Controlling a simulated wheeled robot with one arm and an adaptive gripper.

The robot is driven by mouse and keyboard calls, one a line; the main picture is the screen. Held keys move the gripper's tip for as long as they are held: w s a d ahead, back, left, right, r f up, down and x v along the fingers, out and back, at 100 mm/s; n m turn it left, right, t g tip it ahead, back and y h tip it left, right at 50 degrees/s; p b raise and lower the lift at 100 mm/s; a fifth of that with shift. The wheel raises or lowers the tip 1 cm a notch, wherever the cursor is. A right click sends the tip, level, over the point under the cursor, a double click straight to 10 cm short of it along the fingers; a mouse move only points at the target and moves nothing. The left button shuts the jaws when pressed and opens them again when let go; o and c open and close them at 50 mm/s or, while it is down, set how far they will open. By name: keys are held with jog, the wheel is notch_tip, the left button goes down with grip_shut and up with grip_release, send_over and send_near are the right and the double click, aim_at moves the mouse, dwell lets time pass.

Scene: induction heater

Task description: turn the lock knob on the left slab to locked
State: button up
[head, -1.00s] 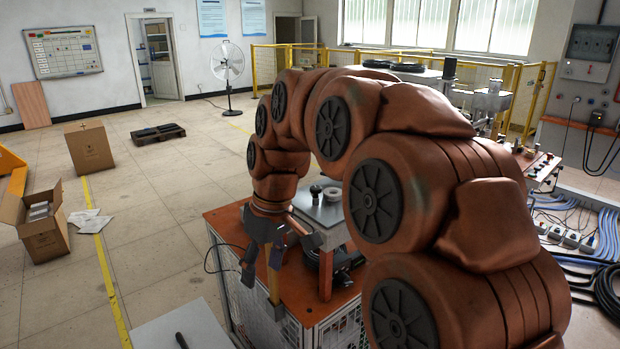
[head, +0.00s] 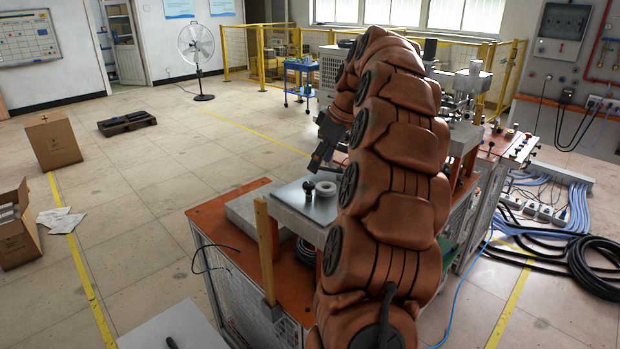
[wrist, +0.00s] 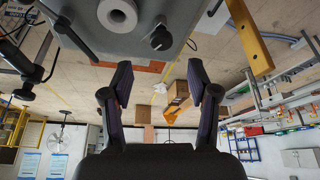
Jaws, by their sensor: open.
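The left slab (head: 288,192) is a grey plate on a raised stand on the orange-topped bench. A small black knob (head: 308,187) stands on it beside a pale ring (head: 325,189). In the wrist view the slab (wrist: 185,12) fills the top edge, with the black knob (wrist: 160,38) right of the ring (wrist: 117,14). My gripper (wrist: 162,88) is open and empty; its two dark fingers point toward the slab's edge, apart from the knob. In the head view my gripper (head: 322,150) is just beyond and above the slab, partly hidden by my arm. The knob's lock marking is too small to read.
A wooden post (head: 265,250) rises at the bench's near left corner and shows at upper right in the wrist view (wrist: 250,38). A black-knobbed lever (wrist: 62,24) is at upper left there. More machinery (head: 465,95) stands to the right. The floor at left is mostly open.

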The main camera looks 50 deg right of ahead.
aim_at(309, 183)
jog(key=shift+p+x, duration=1.35)
jog(key=shift+x, duration=2.25)
jog(key=shift+a, duration=0.1)
jog(key=shift+c, duration=0.3)
grip_shut()
